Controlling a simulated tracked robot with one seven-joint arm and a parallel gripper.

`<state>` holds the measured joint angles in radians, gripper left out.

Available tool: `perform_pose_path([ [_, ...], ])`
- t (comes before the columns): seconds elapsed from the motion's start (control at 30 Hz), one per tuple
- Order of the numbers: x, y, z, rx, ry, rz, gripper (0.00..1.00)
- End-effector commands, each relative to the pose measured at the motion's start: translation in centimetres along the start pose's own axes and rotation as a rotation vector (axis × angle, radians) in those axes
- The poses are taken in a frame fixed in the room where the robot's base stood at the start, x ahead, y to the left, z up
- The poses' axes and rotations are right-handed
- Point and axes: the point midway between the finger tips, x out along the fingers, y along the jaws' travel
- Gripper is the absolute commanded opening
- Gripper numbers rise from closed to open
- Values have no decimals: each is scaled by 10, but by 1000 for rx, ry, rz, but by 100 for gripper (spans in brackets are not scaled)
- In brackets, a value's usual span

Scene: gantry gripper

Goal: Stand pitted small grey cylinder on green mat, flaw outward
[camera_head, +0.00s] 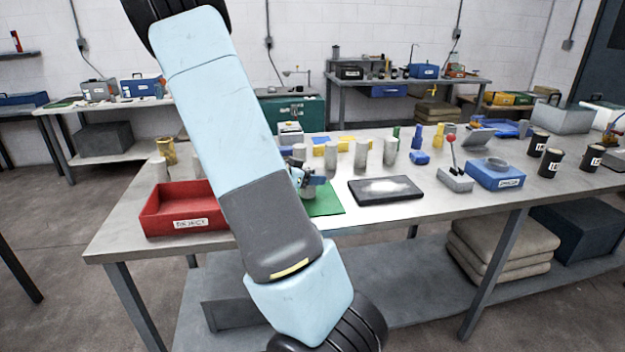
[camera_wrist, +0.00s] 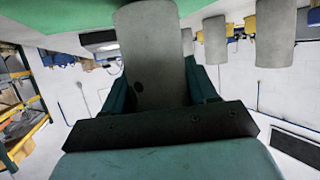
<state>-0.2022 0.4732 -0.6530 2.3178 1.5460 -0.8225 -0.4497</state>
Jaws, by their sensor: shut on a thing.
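A small grey cylinder (camera_wrist: 160,50) is between the fingers of my gripper (camera_wrist: 161,84) in the wrist view, which looks upside down. In the head view my gripper (camera_head: 313,182) is over the green mat (camera_head: 328,205), partly hidden behind my own arm.
A red bin (camera_head: 155,219) stands left of the mat, and a dark flat plate (camera_head: 385,190) lies right of it. Several grey cylinders (camera_head: 361,153) stand behind, with yellow and blue pieces. A red-knobbed lever box (camera_head: 456,180) and a blue box (camera_head: 496,175) stand further right.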

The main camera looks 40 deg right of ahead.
Motion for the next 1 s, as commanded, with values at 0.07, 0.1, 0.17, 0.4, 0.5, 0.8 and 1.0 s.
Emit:
perform_pose_path([
  [0.07, 3, 0, 6, 0, 1, 1, 7],
  [0.1, 4, 0, 7, 0, 0, 0, 7],
  [0.17, 4, 0, 9, 0, 0, 0, 7],
  [0.4, 4, 0, 9, 1, 0, 0, 7],
  [0.5, 4, 0, 11, 1, 0, 0, 7],
  [0.8, 4, 0, 12, 1, -1, -1, 81],
  [1.0, 4, 0, 12, 1, -1, -1, 83],
])
